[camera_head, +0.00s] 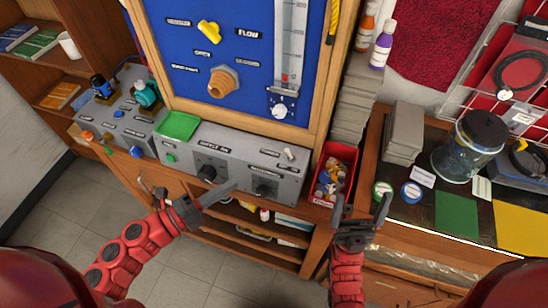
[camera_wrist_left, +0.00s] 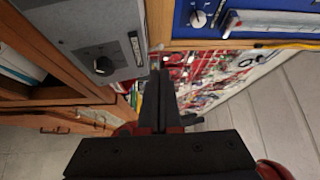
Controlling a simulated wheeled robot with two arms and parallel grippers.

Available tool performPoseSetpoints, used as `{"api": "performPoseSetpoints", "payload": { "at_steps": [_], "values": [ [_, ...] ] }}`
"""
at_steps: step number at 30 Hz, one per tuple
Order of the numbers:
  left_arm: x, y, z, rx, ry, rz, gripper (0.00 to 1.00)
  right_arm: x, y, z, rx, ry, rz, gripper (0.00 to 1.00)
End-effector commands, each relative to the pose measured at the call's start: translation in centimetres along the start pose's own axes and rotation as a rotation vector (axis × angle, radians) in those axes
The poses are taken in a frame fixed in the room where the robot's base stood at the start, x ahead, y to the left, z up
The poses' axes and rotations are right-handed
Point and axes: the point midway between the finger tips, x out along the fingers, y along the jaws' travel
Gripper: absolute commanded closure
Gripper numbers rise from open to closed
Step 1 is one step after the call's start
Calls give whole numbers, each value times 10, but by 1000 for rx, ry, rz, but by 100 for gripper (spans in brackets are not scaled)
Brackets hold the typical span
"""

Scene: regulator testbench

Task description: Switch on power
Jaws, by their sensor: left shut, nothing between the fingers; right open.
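A grey control panel (camera_head: 235,150) runs along the bench below the blue board. It has two black knobs (camera_head: 207,172) (camera_head: 264,190), a green button (camera_head: 171,158) at its left end and a small pale switch (camera_head: 289,154) at upper right. The labels are too small to read surely. My left gripper (camera_head: 233,186) is shut and empty, in front of the panel between the two knobs in the picture; contact cannot be told. In the left wrist view its fingers (camera_wrist_left: 161,85) are together, right of a black knob (camera_wrist_left: 103,66). My right gripper (camera_head: 361,207) is open and empty, right of the panel.
A red bin (camera_head: 333,173) of small parts stands right of the panel. A green tray (camera_head: 179,125) sits at its left end. The blue board (camera_head: 245,45) rises behind. A glass jar (camera_head: 468,146) and several small items crowd the right bench. Open shelves lie below the panel.

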Motion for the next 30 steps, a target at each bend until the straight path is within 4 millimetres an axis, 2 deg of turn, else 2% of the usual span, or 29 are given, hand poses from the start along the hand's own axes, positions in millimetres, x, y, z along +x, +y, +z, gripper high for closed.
{"api": "performPoseSetpoints", "payload": {
  "at_steps": [5,8,24,30],
  "values": [
    [3,0,0,-1,2,-1,100,1,0,0,0,0,0,6],
    [12,-1,0,-1,3,-2,100,2,0,0,0,0,0,6],
    [103,-3,-3,-3,7,-3,100,19,1,-3,0,0,0,6],
    [127,-3,-2,-2,4,-3,100,28,1,-5,0,0,0,6]
  ]
}}
